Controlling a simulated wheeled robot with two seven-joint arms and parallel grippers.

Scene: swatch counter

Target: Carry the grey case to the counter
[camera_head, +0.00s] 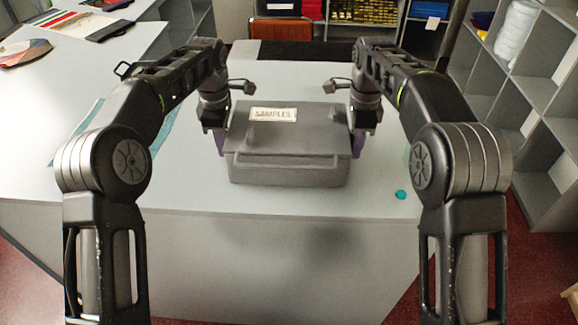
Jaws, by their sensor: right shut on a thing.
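The grey case (290,165) is a closed box with a white label reading SAMPLES on its lid. It is level and lies between my two grippers, over the front part of the pale counter (210,195). I cannot tell whether its underside touches the counter top. My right gripper (357,143) is at the case's right side, shut on it. My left gripper (219,142) is at the left side, its purple finger against the case and its hold partly hidden. The fingertips of both are mostly hidden by the case and wrists.
A small teal disc (401,195) lies on the counter right of the case. A teal sheet (165,125) lies to the left, partly behind my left arm. Grey shelving (540,95) stands at the right. Fabric swatches (25,53) lie at the far left. The counter behind the case is clear.

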